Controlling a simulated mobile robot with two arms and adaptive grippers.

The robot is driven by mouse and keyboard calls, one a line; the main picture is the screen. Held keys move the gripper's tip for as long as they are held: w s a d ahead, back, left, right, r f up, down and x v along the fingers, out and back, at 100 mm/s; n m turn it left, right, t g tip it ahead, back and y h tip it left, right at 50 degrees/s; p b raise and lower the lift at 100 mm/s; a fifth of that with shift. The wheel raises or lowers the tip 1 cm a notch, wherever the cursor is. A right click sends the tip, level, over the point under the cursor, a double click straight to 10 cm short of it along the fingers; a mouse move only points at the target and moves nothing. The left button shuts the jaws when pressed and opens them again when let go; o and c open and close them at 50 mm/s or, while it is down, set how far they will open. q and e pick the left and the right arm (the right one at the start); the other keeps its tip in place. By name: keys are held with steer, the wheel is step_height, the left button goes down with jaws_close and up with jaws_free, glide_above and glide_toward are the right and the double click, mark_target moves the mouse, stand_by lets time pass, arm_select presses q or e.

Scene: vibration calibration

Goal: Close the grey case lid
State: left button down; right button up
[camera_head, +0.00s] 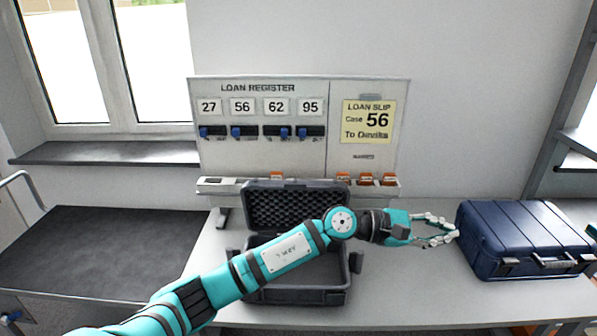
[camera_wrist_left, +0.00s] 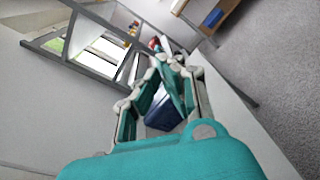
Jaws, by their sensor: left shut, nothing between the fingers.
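The grey case (camera_head: 318,298) stands open on the white table, with its foam-lined lid (camera_head: 290,207) raised at the back. My left arm crosses in front of the case and hides part of its inside and of the lid's right side. My left gripper (camera_head: 452,232) is shut and empty, to the right of the case and close to the left side of the blue case. In the left wrist view the gripper fingers (camera_wrist_left: 168,62) show, with nothing held between them. My right gripper is not in view.
A closed blue case (camera_head: 520,235) stands at the right of the table; it also shows beyond the fingers in the wrist view (camera_wrist_left: 163,115). A loan register board (camera_head: 265,150) with a yellow slip (camera_head: 368,122) stands behind the grey case. A dark-topped cart (camera_head: 90,245) is at the left.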

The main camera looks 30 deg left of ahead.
arm_select(q)
steer(key=w+a+m+g+y, duration=0.1)
steer(key=w+a+m+y, duration=0.2)
steer(key=a+m, duration=0.2)
step_height(320, 180, up, 9)
steer(key=m+g+y, duration=0.3)
steer(key=m+y, duration=0.3)
steer(key=y, duration=0.9)
glide_above(296, 183)
steer(key=s, duration=0.1)
steer(key=p+x, duration=0.1)
steer(key=x, duration=0.2)
steer(key=d+p+x, duration=0.1)
steer(key=x, duration=0.2)
steer(key=p+x, duration=0.2)
steer(key=x, duration=0.1)
steer(key=shift+d+f, duration=0.25)
steer(key=shift+f, duration=0.3)
steer(key=shift+s+d+f+p, duration=0.1)
steer(key=shift+s+d+p, duration=0.25)
steer(key=shift+s, duration=0.35)
steer(key=shift+s+d+f+p, duration=0.15)
steer(key=shift+s+d+p, duration=0.2)
steer(key=shift+s, duration=0.3)
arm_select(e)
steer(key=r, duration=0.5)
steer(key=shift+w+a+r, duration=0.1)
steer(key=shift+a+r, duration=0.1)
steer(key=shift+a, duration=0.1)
